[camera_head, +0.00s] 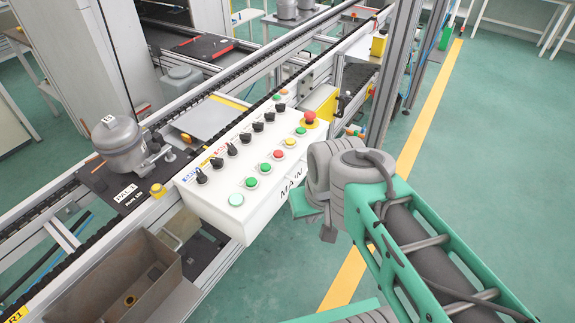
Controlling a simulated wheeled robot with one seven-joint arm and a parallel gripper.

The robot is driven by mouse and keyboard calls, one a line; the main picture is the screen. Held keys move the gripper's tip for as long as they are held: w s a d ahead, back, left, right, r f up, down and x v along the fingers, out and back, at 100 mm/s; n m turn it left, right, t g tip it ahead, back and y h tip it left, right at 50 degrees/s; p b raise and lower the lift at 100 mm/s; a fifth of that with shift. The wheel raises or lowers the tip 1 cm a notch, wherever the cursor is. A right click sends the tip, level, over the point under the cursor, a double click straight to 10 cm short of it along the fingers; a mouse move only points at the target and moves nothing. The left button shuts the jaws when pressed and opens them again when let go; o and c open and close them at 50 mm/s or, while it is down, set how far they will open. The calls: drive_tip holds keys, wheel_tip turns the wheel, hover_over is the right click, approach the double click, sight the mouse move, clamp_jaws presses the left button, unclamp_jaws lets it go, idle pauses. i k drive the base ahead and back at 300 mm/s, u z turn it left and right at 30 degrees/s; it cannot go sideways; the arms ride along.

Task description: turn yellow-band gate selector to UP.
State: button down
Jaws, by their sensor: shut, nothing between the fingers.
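The white control panel box (215,205), marked MAIN on its front, carries a row of black selector knobs along its back side. The first knob (202,176) at the near left has a blue label by it. The following knob (217,163) has a yellow-orange label beside it and seems to be the yellow-band selector; its lettering and exact pointer direction are too small to read. My gripper (328,234) seems to be the small grey end hanging below my wrist, shut and empty. It is right of the panel, apart from the knobs; its fingertips are not clear.
Several green, red and yellow buttons and a red mushroom button (309,116) line the panel's right side. A metal bin (120,283) is at lower left. A grey post (402,65) rises behind my arm.

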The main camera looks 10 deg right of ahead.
sight(217, 163)
drive_tip(key=z, duration=0.1)
drive_tip(key=k, duration=0.5)
drive_tip(key=u, duration=1.55)
drive_tip(key=i, duration=0.5)
drive_tip(key=z, duration=0.05)
